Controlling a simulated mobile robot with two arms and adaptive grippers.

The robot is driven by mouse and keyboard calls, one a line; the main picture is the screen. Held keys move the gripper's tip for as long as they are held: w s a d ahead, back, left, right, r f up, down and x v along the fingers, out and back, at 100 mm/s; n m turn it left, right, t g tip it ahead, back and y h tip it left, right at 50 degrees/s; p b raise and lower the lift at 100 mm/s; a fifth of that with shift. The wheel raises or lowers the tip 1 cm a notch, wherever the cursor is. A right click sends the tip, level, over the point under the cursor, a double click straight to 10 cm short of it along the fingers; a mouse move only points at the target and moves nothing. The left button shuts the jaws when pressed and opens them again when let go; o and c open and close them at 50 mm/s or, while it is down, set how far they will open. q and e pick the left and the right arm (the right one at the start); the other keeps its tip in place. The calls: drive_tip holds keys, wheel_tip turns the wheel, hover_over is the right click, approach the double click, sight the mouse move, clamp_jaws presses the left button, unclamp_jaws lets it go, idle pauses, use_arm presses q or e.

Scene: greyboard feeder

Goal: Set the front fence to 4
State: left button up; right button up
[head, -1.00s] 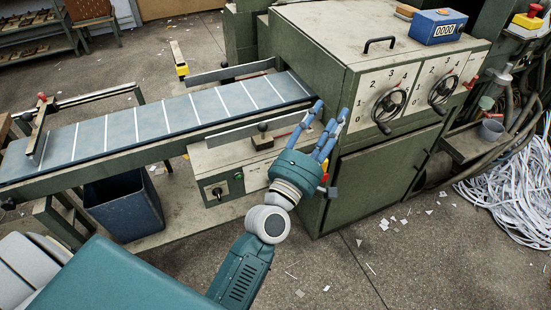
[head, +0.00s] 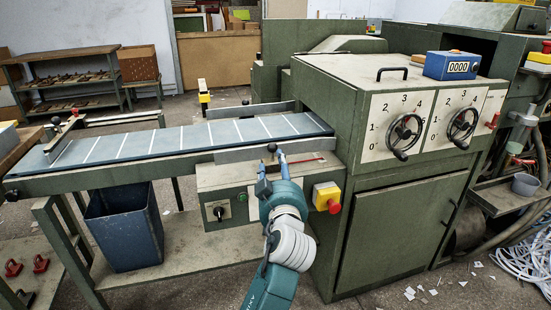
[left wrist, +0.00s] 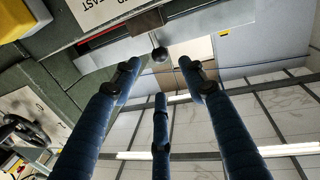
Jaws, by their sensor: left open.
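The front fence (head: 240,154) is a grey metal plate along the near edge of the blue feed table (head: 118,147). A black ball knob (head: 272,147) stands at it, and a red strip (head: 305,160) lies just right of it. My left gripper (head: 273,161) is open, its blue fingers pointing up at the knob. In the left wrist view the knob (left wrist: 160,54) is between and just beyond the spread fingertips (left wrist: 158,75), with no clear contact. The fence's scale numbers are not readable. My right gripper is out of view.
Right of my left gripper is a yellow box with a red button (head: 327,196). The green machine cabinet (head: 400,220) with two numbered handwheels (head: 405,135) stands further right. The rear fence (head: 250,109) runs behind the belt. A blue bin (head: 125,228) sits below.

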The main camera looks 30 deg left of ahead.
sight(273, 151)
use_arm(q)
drive_tip(key=x, duration=0.9)
drive_tip(key=shift+w+a, duration=0.2)
drive_tip(key=shift+w, duration=0.05)
drive_tip(key=shift+f, duration=0.1)
clamp_jaws()
